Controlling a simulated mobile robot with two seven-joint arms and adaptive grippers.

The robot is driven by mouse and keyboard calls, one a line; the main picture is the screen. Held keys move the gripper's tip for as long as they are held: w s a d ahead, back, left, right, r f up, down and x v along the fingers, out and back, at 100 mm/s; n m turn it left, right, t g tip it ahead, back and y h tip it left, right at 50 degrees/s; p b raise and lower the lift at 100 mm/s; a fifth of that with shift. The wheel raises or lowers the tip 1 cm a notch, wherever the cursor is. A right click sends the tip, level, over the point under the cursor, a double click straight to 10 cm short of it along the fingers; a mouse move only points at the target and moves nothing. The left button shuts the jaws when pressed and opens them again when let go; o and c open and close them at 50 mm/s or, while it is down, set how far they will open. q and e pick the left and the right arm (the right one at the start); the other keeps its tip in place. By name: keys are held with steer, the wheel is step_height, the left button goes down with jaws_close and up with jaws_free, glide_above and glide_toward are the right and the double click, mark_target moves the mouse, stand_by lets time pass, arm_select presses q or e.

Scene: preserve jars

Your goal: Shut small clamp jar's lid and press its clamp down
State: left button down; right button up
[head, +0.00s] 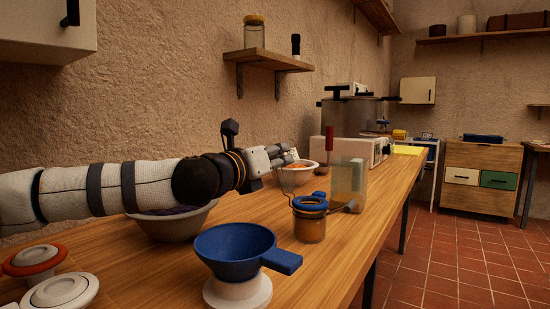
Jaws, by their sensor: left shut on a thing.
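The small clamp jar (310,229) stands on the wooden table with orange contents and a blue ring (311,203) at its mouth. A thin wire clamp (286,188) rises from its left side. A grey piece (343,208) sticks out to its right; I cannot tell whether this is the lid. My left gripper (284,158) is above and left of the jar, and appears shut on the top of the wire clamp. Its fingertips are small and partly hidden. My right gripper is not in view.
A blue funnel (240,250) on a white base stands in front. A grey bowl (172,222) is under my arm. A pale translucent container (348,184) stands just behind the jar. Two round lids (60,292) lie front left. The table's right edge is near the jar.

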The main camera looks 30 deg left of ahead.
mark_target(290, 184)
arm_select(q)
steer(key=shift+d+r, duration=0.1)
steer(key=d+m, duration=0.1)
steer(key=m+p, duration=0.1)
steer(key=shift+s+d+r+m, duration=0.1)
steer(key=shift+d+r+m, duration=0.25)
steer(key=shift+r+m, duration=0.05)
steer(key=shift+d+r+m, duration=0.1)
steer(key=shift+d+m, duration=0.7)
steer(key=shift+m, duration=0.2)
steer(key=shift+s+d+m+p, duration=0.1)
steer(key=shift+d+m+p, duration=0.45)
steer(key=shift+d+m, duration=0.4)
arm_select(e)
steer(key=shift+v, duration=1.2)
arm_select(q)
steer(key=shift+a, duration=0.1)
steer(key=c, duration=1.3)
jaws_free()
steer(key=shift+c, duration=0.2)
